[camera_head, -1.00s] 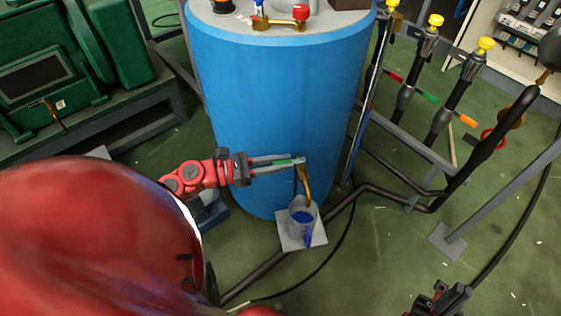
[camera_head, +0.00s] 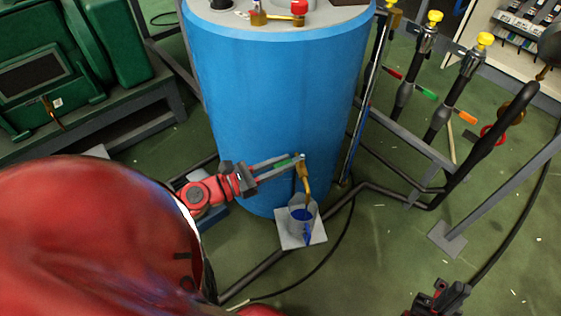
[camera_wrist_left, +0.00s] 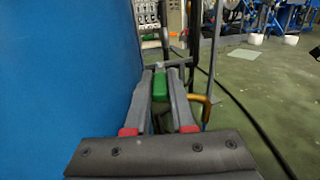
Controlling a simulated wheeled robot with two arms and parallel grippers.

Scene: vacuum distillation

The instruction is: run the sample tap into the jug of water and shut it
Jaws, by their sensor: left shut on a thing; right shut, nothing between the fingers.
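The sample tap (camera_head: 304,177) is a brass pipe with a downturned spout on the lower right side of the blue tank. Its green handle (camera_wrist_left: 160,84) lies between the fingers of my left gripper (camera_wrist_left: 160,78). In the head view my left gripper (camera_head: 290,161) comes in from the left and is shut on this handle. The jug (camera_head: 299,224) stands under the spout, with blue water (camera_head: 301,214) inside. I cannot tell whether liquid is running from the spout. My right gripper (camera_head: 440,297) is shut and empty at the bottom right, away from the tap.
The large blue tank (camera_head: 270,100) stands close beside my left gripper. The jug rests on a small grey plate (camera_head: 288,241), with dark pipes around it. Yellow-topped valves (camera_head: 433,18) and a frame stand at the right. Green cases (camera_head: 60,60) are on the left. Open floor lies at the lower right.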

